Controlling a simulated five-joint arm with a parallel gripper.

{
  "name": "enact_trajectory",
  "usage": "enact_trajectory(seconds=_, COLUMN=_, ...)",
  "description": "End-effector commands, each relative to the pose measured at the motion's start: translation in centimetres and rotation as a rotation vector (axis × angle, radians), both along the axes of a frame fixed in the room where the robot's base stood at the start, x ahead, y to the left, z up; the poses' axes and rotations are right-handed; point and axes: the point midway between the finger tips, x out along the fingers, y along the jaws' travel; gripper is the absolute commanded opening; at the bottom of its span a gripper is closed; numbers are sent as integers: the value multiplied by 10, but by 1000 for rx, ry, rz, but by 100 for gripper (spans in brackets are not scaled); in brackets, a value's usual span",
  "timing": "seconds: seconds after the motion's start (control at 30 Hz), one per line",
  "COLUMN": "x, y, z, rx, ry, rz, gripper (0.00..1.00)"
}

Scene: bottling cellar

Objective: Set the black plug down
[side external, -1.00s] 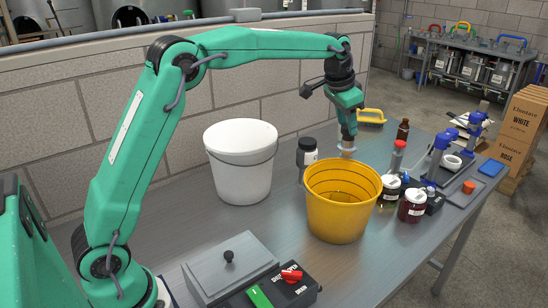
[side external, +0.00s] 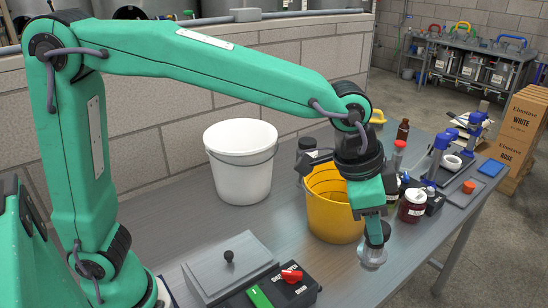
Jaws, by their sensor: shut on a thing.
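My gripper (side external: 373,252) points down in front of the yellow bucket (side external: 330,226), on its right side in the picture. Below the jaws is the bare metal bench top (side external: 405,268). I cannot tell whether the fingertips or the plug touch it.
A white bucket (side external: 240,172) stands behind left, and a dark-lidded jar (side external: 307,146) behind the yellow bucket. Dark red jars (side external: 413,206) and blue-topped bench equipment (side external: 438,155) stand at right. A switch box (side external: 270,290) sits at the front. The front right bench is clear.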

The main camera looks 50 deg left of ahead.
Motion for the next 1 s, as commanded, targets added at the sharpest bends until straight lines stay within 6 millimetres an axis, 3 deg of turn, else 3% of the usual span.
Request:
enact_trajectory(seconds=0.17, x=-25, y=-11, z=-8, rx=-3, ry=4, rz=-42, gripper=1)
enact_trajectory(seconds=0.43, x=-23, y=-10, z=-46, rx=-1, ry=4, rz=-37, gripper=1)
enact_trajectory(seconds=0.77, x=-22, y=-9, z=-54, rx=-2, ry=1, rz=-36, gripper=1)
enact_trajectory(seconds=1.0, x=-7, y=1, z=-65, rx=6, ry=-5, rz=-29, gripper=1)
